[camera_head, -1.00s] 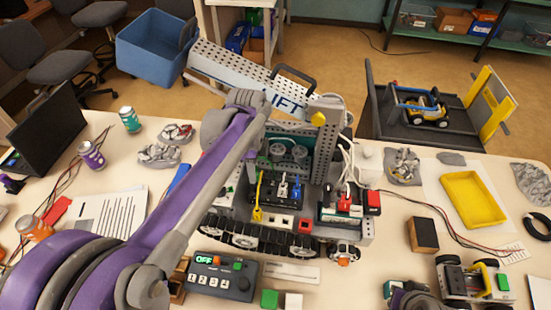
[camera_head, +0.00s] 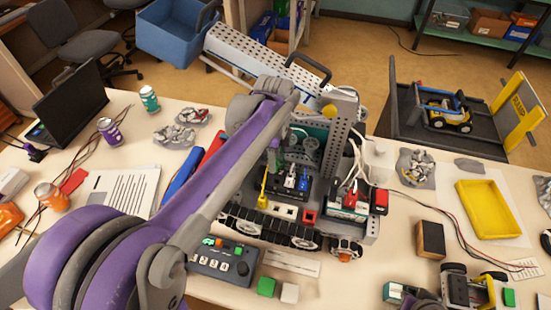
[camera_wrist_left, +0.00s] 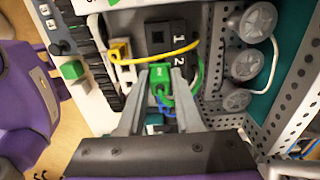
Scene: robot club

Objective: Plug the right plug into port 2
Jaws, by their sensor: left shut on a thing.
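My left gripper (camera_wrist_left: 160,82) is shut on a green plug (camera_wrist_left: 160,73), which has green wire behind it. The plug lies at the near edge of the black port block (camera_wrist_left: 156,35), close to the printed 2; I cannot tell whether they touch. A yellow plug (camera_wrist_left: 120,50) with a yellow wire sits left of the block. In the head view the block (camera_head: 284,197) is partly hidden by my left arm. The yellow plug (camera_head: 263,196), a white plug (camera_head: 291,182) and a blue plug (camera_head: 303,184) stand around it. My right gripper is not seen.
The tracked robot (camera_head: 275,229) surrounds the block, with a perforated grey upright (camera_head: 343,130) to the right. A control box (camera_head: 222,262) lies in front.

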